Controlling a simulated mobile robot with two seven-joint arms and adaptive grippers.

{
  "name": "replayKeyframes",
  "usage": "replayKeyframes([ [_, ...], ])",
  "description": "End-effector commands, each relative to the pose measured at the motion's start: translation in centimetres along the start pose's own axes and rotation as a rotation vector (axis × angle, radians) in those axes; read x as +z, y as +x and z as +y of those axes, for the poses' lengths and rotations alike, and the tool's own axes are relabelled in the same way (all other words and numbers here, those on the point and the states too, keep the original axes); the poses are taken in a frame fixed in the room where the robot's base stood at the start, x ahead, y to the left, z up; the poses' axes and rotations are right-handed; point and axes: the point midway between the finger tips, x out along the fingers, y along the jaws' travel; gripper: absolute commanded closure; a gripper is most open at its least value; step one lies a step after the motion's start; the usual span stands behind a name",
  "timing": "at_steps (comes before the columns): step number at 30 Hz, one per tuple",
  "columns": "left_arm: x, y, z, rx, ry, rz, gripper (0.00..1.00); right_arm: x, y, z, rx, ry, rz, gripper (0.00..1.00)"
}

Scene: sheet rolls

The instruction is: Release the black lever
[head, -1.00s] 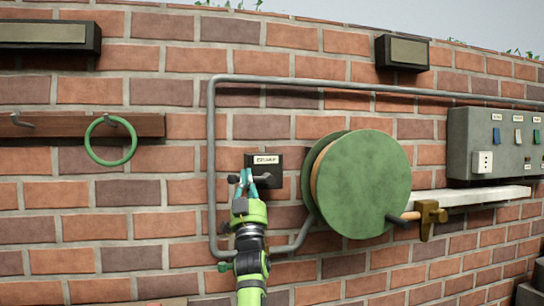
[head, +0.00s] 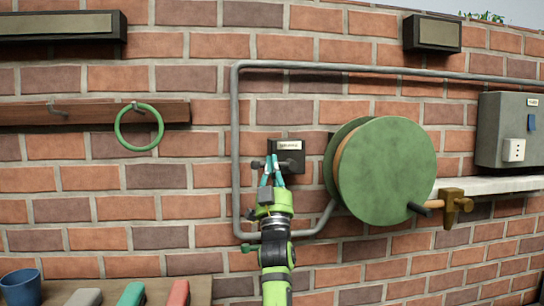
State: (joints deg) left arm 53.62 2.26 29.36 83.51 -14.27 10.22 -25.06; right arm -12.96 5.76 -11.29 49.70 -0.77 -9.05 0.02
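A small black box (head: 289,147) with a pale label is fixed to the brick wall, left of the green reel. A dark lever (head: 256,165) shows as a short horizontal piece low on the box, partly behind my fingertips. My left gripper (head: 272,162) points up at it from below, its teal fingertips overlapping the lever and the box's lower left in the head view. The fingertips are close together with a narrow gap lower down. Whether they touch or clasp the lever is not clear. My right gripper is out of view.
A grey pipe (head: 236,150) frames the box. The large green reel (head: 388,172) stands close on the right, with a brass bracket (head: 455,206) beyond it. A green ring (head: 139,128) hangs on a wooden rail at left. A blue cup (head: 20,289) is at bottom left.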

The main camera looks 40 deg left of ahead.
Motion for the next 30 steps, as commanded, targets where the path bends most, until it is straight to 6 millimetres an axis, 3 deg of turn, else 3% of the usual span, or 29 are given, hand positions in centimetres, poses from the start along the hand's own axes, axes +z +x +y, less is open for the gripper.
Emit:
replayKeyframes([
  [3,0.1,-2.6,0.1,0.0,0.0,0.0,1.0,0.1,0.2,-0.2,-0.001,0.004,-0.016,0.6],
  [10,0.0,-5.1,0.1,0.0,0.0,0.0,1.0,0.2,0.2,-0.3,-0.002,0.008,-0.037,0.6],
  [30,-0.1,-5.4,0.1,-0.001,0.0,0.001,1.0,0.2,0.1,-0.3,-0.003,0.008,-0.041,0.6],
])
